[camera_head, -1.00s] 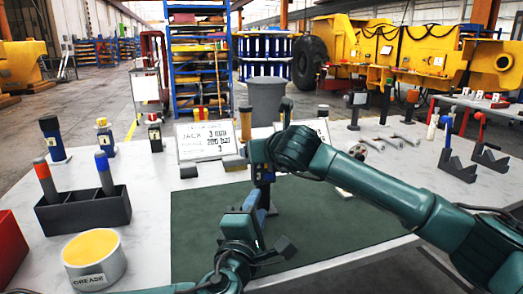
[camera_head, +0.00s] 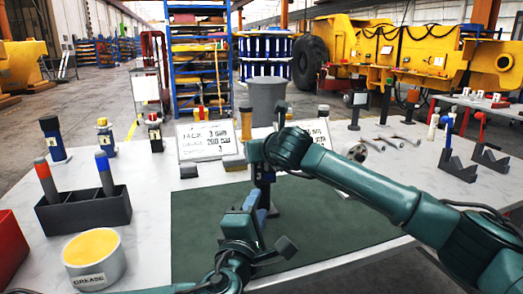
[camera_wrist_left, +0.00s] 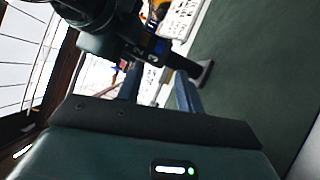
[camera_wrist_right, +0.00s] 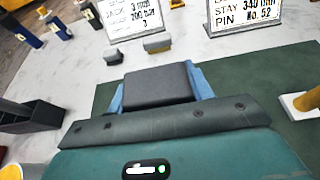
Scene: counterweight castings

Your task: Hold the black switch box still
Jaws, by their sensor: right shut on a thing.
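The black switch box (camera_wrist_right: 158,85) shows in the right wrist view as a dark block between the blue fingers of my right gripper (camera_wrist_right: 160,92), which is shut on it. In the head view my right arm hides most of this gripper and box, above the back part of the green mat (camera_head: 310,222). My left gripper (camera_head: 262,203) points up and away over the mat, just nearer than the right one. In the left wrist view its blue fingers (camera_wrist_left: 160,90) stand apart with nothing seen between them. My right arm's dark end shows close beyond them.
Two lettered cards stand at the back, one on the left (camera_head: 210,142). A black holder (camera_head: 85,212) with red and blue handled tools and a grease tin (camera_head: 94,258) are at left. Black stands (camera_head: 458,165) are at right. The mat's right half is clear below my arm.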

